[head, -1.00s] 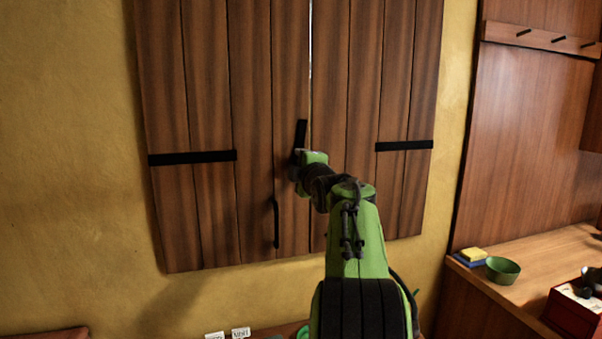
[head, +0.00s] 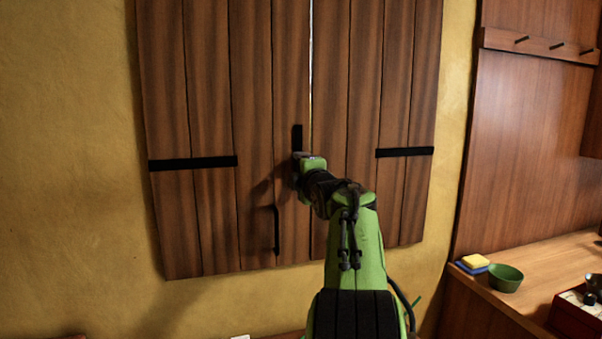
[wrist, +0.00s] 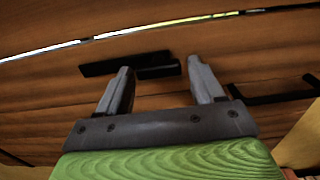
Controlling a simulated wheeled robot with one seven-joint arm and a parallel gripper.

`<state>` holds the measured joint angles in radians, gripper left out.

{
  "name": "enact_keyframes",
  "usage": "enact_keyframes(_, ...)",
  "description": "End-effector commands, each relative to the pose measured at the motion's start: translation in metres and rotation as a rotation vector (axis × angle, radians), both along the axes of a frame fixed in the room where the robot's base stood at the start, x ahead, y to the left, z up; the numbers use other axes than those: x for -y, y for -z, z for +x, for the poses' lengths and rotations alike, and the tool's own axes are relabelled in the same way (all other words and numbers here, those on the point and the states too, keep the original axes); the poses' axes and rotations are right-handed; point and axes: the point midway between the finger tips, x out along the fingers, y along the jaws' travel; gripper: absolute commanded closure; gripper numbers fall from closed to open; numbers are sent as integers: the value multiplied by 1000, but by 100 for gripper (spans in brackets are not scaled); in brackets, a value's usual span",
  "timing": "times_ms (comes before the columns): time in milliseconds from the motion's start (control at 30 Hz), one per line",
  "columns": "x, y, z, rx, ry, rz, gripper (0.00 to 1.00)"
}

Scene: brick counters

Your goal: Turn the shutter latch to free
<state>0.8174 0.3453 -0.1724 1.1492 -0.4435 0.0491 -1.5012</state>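The black shutter latch (head: 297,138) is a short bar on the left leaf of the brown wooden shutter (head: 205,90), just left of the bright gap between the leaves. It stands about upright; its lower end is hidden behind my gripper (head: 302,158). In the wrist view the latch (wrist: 100,68) runs nearly parallel to the gap, past the left fingertip. A second short dark piece (wrist: 158,72) shows between the fingers; I cannot tell whether it is part of the latch. My gripper (wrist: 160,68) is open, its fingertips close to the latch. Contact is unclear.
A black pull handle (head: 276,230) is on the left leaf, below the latch; it also shows right of the fingers in the wrist view (wrist: 270,97). Black hinge straps (head: 193,163) cross the leaves. A counter at right holds a green bowl (head: 505,278) and sponges (head: 475,262).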

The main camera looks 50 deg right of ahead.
Motion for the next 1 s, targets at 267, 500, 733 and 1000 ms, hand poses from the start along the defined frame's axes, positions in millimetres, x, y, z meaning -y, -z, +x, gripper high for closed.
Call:
enact_keyframes(267, 0, 0, 0, 1, 0, 2, 23)
enact_keyframes(500, -15, 0, -25, 4, 1, 0, 23)
enact_keyframes(733, -49, 0, -82, 4, 2, 0, 23)
enact_keyframes(1000, -77, 0, -130, 2, 0, 1, 23)
